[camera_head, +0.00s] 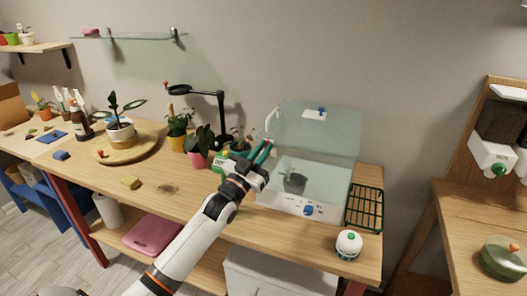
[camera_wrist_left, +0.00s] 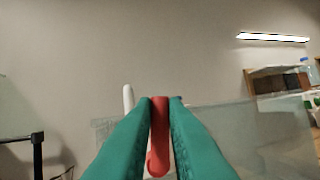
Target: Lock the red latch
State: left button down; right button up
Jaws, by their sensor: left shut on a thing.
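My left gripper (camera_head: 264,147) has teal fingers and is at the back left of a clear box on the table. It also shows in the left wrist view (camera_wrist_left: 160,105). It is shut on a red latch (camera_wrist_left: 159,135), a narrow red bar with a rounded lower end seen between the fingers. The clear box (camera_head: 276,184) has a white front with a blue knob (camera_head: 308,210) and holds a small potted plant (camera_head: 294,182). Its clear lid (camera_head: 325,133) stands raised at the back. My right gripper is not in view.
A white curved handle (camera_head: 271,119) rises by the lid's left side. A black lamp (camera_head: 221,110) and potted plants (camera_head: 199,158) stand close on the left. A green wire rack (camera_head: 365,208) and a white jar (camera_head: 348,245) are on the right.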

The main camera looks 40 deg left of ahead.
pick_arm(q)
jog(key=n, duration=0.1)
jog(key=n+y, duration=0.1)
jog(key=shift+a+n+y, duration=0.25)
jog(key=shift+n+y, duration=0.05)
jog(key=shift+n, duration=0.1)
jog(key=c, duration=1.5)
grip_release()
jog(key=shift+o, duration=0.2)
jog(key=shift+s, duration=0.1)
jog(key=b+v, duration=0.3)
jog(key=v, duration=0.9)
jog(key=shift+f+b, duration=0.2)
jog(key=shift+b, duration=0.1)
